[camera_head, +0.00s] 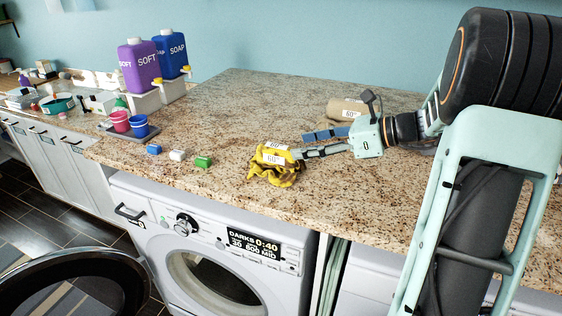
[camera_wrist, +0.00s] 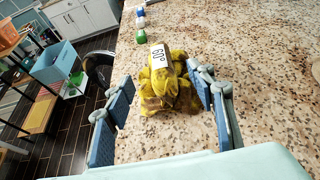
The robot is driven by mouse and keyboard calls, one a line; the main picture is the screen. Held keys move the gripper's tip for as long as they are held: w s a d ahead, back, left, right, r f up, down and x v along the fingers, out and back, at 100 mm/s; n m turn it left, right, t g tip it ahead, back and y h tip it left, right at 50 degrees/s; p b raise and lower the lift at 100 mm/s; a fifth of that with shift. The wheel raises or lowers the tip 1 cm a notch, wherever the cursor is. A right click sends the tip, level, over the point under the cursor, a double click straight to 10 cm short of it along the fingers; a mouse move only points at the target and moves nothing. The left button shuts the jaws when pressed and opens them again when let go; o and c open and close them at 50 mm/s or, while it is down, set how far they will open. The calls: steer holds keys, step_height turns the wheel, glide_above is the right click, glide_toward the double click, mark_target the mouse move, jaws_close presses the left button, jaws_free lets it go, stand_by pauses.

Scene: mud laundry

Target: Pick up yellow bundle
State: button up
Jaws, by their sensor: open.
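The yellow bundle (camera_head: 277,167) is a crumpled yellow cloth with dark stains and a white "60°" label. It lies on the speckled countertop (camera_head: 235,120) near its front edge, above the washing machine. In the wrist view the bundle (camera_wrist: 166,82) is ahead of my gripper (camera_wrist: 164,115), in line with the gap between its blue-padded fingers. The far part of the bundle extends past the fingertips. My gripper (camera_head: 300,143) is open and empty, low over the counter. In the head view the near finger partly overlaps the bundle's right side. I cannot tell whether a finger touches it.
A beige rolled bundle (camera_head: 347,108) lies behind my gripper. Blue, white and green blocks (camera_head: 203,161) lie left of the yellow bundle. Purple SOFT (camera_head: 139,66) and blue SOAP (camera_head: 172,54) jugs stand at the back left. The washing machine (camera_head: 210,250) is below the counter's front edge.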

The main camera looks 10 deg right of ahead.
mark_target(283, 147)
steer(key=p+x, duration=0.1)
steer(key=x, duration=0.7)
steer(key=shift+w+a+f, duration=0.1)
steer(key=shift+w+a, duration=0.1)
steer(key=shift+a, duration=0.15)
steer(key=c, duration=1.2)
steer(key=shift+c, duration=0.2)
steer(key=shift+p, duration=0.35)
